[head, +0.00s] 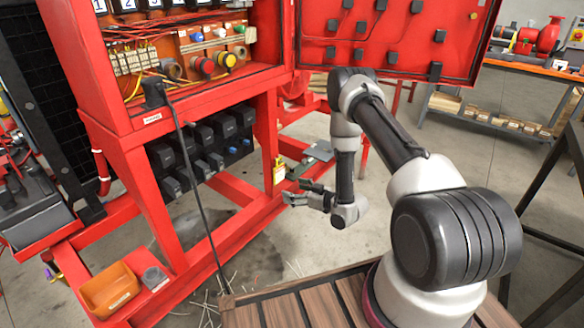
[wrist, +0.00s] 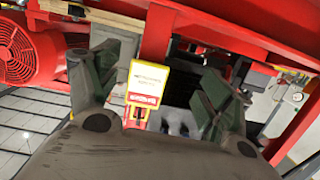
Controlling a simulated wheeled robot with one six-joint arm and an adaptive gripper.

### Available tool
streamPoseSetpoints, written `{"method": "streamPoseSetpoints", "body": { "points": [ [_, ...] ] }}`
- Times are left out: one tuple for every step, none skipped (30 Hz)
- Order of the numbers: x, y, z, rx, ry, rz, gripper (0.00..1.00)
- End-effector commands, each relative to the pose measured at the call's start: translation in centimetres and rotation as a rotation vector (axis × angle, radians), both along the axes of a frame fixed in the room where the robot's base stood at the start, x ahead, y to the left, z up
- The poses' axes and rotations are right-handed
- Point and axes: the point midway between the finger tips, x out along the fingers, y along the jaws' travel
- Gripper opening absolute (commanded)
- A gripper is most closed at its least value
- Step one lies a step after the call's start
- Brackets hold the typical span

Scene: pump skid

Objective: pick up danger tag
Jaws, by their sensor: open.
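The danger tag (wrist: 148,82) is a yellow card with a red and white printed band. In the wrist view it hangs upright against a red post, between my open fingers and beyond them. In the head view the tag (head: 279,171) hangs on the red frame post, to the left of my gripper (head: 308,192). My gripper is open and empty, with a gap between it and the tag. In the wrist view my gripper (wrist: 163,85) has one finger on each side of the tag. How the tag is attached is too small to tell.
The red skid frame (head: 228,187) stands around the tag. Above is an open electrical cabinet (head: 190,60), with a black cable (head: 195,190) hanging down. An orange bin (head: 110,290) sits at lower left. A red motor (wrist: 25,52) shows in the wrist view.

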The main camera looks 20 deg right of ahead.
Motion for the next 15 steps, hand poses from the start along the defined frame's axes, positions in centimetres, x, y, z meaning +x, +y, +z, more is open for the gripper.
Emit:
{"method": "streamPoseSetpoints", "body": {
  "points": [
    [0.3,0.2,1.6,0.037,-0.059,-0.003,0.80],
    [0.4,0.2,2.4,0.055,-0.089,-0.004,0.80],
    [0.6,0.2,3.3,0.072,-0.121,-0.008,0.80],
    [0.7,0.1,3.8,0.083,-0.140,-0.011,0.80],
    [0.8,0.1,4.1,0.089,-0.154,-0.015,0.80],
    [1.0,0.2,4.5,0.094,-0.166,-0.017,0.80],
    [1.3,0.3,4.6,0.096,-0.172,-0.019,0.80],
    [1.5,0.5,4.7,0.096,-0.176,-0.018,0.80],
    [1.9,0.8,4.6,0.094,-0.175,-0.017,0.80],
    [2.2,1.0,4.6,0.094,-0.175,-0.017,0.80],
    [2.5,1.2,4.6,0.094,-0.176,-0.018,0.80],
    [2.9,1.5,4.7,0.093,-0.176,-0.017,0.80],
    [3.2,1.7,4.6,0.094,-0.175,-0.017,0.80],
    [3.5,1.9,4.6,0.093,-0.175,-0.018,0.80],
    [4.1,2.2,4.6,0.093,-0.175,-0.019,0.80]
  ]
}}
